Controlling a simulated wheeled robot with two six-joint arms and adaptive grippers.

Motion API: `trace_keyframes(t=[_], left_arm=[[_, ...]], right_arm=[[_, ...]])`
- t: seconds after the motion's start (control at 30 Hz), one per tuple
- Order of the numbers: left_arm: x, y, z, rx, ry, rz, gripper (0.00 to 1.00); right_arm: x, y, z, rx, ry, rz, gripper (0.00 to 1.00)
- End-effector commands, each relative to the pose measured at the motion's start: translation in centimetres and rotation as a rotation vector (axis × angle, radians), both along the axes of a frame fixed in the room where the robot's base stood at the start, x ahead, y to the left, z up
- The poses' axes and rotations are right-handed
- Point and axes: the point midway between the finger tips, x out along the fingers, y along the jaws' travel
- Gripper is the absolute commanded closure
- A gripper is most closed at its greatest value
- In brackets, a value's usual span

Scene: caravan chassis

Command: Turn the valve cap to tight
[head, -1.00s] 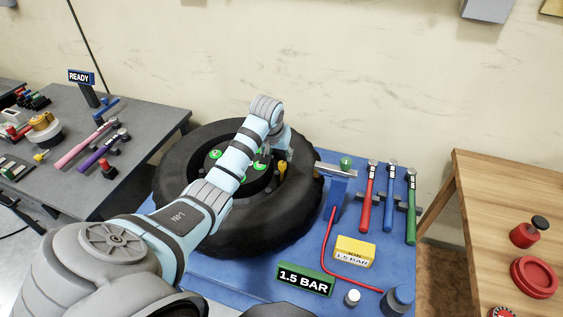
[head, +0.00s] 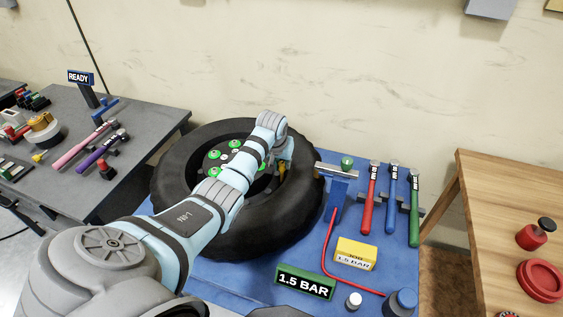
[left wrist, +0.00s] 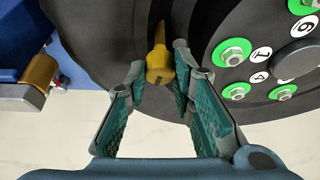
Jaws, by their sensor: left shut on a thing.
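The wheel's black tyre (head: 180,185) lies flat on a blue mat, with green-ringed nuts (head: 235,144) on its hub. The yellow valve cap (left wrist: 159,68) sits on its yellow stem near the hub's edge in the left wrist view. In the head view, only a little yellow of the valve (head: 282,168) shows beneath my left wrist. My left gripper (left wrist: 160,72) has its fingertips on either side of the cap and is shut on it. My right gripper is not in view.
A blue stand (head: 338,192) with a green-topped gauge and a red hose is right of the tyre. Red, blue and green hammers (head: 393,195) lie beyond it. A "1.5 BAR" sign (head: 305,282) and yellow block (head: 356,253) stand in front. Side tables flank the mat.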

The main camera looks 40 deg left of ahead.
Motion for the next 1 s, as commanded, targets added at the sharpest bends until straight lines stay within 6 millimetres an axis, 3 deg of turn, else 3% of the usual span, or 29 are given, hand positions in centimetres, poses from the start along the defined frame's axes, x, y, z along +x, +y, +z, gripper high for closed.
trace_keyframes(t=[0.37, 0.67, 1.0], left_arm=[[0.0, 0.1, 0.1, 0.001, 0.000, -0.085, 1.00], [0.0, 0.3, 0.1, 0.000, -0.001, -0.309, 1.00], [0.1, 0.5, -0.3, 0.000, -0.004, -0.630, 1.00]], right_arm=[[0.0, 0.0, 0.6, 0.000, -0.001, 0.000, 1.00], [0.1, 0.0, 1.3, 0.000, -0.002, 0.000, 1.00], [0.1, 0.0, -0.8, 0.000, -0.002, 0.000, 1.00]])
